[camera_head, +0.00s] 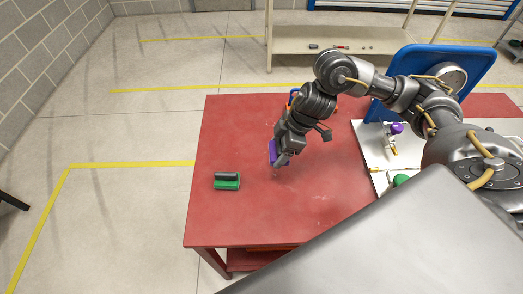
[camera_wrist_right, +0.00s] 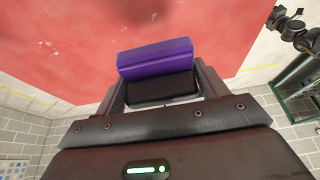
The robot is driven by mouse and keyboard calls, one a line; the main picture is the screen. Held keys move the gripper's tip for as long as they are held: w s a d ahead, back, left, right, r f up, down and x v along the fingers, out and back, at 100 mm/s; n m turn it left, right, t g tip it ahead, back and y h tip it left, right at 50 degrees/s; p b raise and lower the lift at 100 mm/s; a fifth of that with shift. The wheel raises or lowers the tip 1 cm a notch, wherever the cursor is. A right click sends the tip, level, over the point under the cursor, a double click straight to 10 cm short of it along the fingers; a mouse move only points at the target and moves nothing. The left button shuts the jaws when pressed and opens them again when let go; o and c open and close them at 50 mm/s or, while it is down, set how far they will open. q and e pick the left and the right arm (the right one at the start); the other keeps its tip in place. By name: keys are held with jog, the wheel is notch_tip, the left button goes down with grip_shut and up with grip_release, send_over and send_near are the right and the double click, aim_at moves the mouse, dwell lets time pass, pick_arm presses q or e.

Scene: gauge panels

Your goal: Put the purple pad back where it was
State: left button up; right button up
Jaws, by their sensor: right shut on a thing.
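The purple pad (camera_head: 272,152) is in my right gripper (camera_head: 283,160), over the red table in the head view. In the right wrist view the pad (camera_wrist_right: 155,57) shows a purple body with a dark block (camera_wrist_right: 160,90) on its near side, between the two fingers of my right gripper (camera_wrist_right: 160,88). The gripper is shut on it. The pad appears held above the red surface; the exact gap is hard to tell. My left gripper is not in view.
A green pad with a dark handle (camera_head: 227,181) lies on the red table (camera_head: 222,125) at the left. A white board (camera_head: 372,150) with a purple-knobbed fitting (camera_head: 396,128) and a green knob (camera_head: 400,180) is at the right. A blue-framed gauge panel (camera_head: 480,62) stands behind. The table's front left is clear.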

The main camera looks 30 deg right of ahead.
jog(key=w+f, duration=0.2)
jog(key=w, duration=0.3)
send_over(257, 156)
jog(key=s+d, duration=0.1)
jog(key=s, duration=0.1)
jog(key=f, duration=0.4)
jog(key=shift+d+f+b, duration=0.2)
jog(key=shift+f+b, duration=0.05)
jog(key=shift+b, duration=0.1)
jog(key=shift+w+f, duration=0.4)
jog(key=shift+w, duration=0.05)
jog(key=shift+w+f, duration=0.15)
jog(key=shift+f, duration=0.1)
jog(key=shift+w+f, duration=0.1)
jog(key=shift+f, duration=1.45)
jog(key=shift+f+b, duration=0.15)
jog(key=shift+b, duration=0.15)
jog(key=o, duration=0.9)
jog(key=shift+o, duration=0.2)
